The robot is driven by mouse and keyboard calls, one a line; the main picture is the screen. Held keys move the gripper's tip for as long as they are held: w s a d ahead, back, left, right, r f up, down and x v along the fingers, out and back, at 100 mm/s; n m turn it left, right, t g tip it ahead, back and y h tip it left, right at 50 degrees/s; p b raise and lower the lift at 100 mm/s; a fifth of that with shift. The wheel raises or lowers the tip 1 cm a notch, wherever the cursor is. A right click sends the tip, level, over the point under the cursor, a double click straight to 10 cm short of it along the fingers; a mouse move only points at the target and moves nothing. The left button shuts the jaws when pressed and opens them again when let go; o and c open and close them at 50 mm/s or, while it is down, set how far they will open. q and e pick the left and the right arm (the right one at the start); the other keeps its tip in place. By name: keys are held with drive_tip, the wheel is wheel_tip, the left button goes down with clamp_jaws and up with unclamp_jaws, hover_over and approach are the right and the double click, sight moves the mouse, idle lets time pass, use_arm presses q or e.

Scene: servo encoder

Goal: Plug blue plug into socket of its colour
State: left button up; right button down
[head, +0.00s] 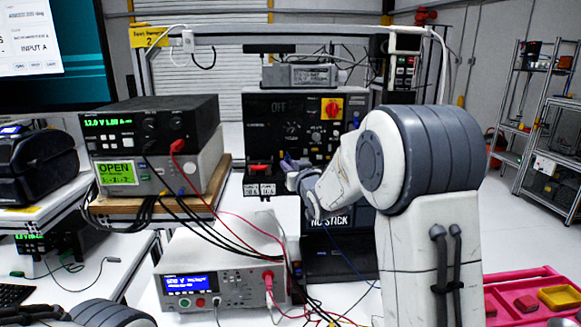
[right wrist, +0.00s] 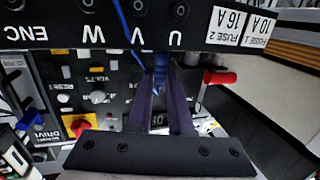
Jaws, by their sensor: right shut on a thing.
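My right gripper (head: 289,162) is at the front of the black drive cabinet (head: 262,125), near its lower edge. In the right wrist view its two dark purple fingers (right wrist: 160,98) are shut on the blue plug (right wrist: 159,76), of which only a little shows between them. A blue wire (right wrist: 124,28) runs from the plug up past the overhanging panel. That panel (right wrist: 150,40) bears the letters ENC, W, V and U, upside down, with round holes by W, V and U. The socket of the plug's colour cannot be made out. My left gripper is not in view.
A red lever (right wrist: 219,77) sticks out close to the right of the fingers. A red and yellow rotary switch (head: 332,109) is on the cabinet. A white bench meter (head: 220,280) with red and black leads stands in front, and stacked instruments (head: 150,140) stand left.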

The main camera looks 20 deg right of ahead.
drive_tip(key=shift+f, duration=0.2)
drive_tip(key=c, duration=0.8)
unclamp_jaws()
drive_tip(key=shift+o, duration=0.2)
drive_tip(key=shift+r, duration=0.15)
wheel_tip(320, 180, up, 7)
drive_tip(key=p, duration=0.4)
